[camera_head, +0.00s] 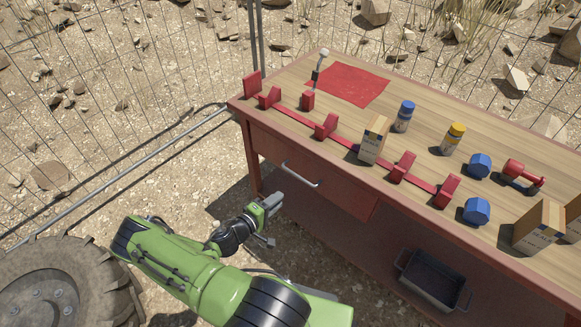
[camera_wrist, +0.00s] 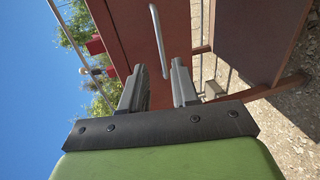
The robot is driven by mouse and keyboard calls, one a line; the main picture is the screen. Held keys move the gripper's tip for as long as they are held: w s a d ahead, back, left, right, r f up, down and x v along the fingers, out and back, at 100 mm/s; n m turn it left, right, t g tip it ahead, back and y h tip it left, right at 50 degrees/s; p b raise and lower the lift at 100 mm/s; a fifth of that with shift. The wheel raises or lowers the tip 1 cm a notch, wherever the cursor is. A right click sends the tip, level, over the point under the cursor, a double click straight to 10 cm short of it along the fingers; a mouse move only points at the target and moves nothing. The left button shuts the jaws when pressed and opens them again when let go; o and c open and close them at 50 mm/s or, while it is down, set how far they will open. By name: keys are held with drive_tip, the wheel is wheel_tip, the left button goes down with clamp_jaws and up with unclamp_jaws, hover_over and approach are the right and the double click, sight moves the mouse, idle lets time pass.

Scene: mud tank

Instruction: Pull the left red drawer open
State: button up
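The left red drawer (camera_head: 318,178) is set in the front of the workbench under its top, and looks flush with the frame. Its silver bar handle (camera_head: 301,176) runs across its face. In the wrist view the handle (camera_wrist: 158,40) stands lengthwise, ahead of and between the fingers. My gripper (camera_head: 269,222) is in front of the bench, to the lower left of the handle and apart from it. In the wrist view my gripper (camera_wrist: 160,82) has its two fingers spread with nothing between them.
The wooden benchtop (camera_head: 290,88) holds a red mat (camera_head: 348,84), bottles, boxes, blue nuts and red clamps. A metal bin (camera_head: 432,281) stands on the lower shelf. A wire fence (camera_head: 100,110) is behind and left. Space in front of the drawer looks clear.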

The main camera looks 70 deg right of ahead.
sight(305, 181)
drive_tip(key=b+x, duration=0.1)
drive_tip(key=x, duration=0.4)
drive_tip(key=b+x, duration=0.1)
drive_tip(key=x, duration=0.9)
drive_tip(key=shift+s+b, duration=0.4)
drive_tip(key=shift+s, duration=0.05)
drive_tip(key=shift+r, duration=0.1)
clamp_jaws()
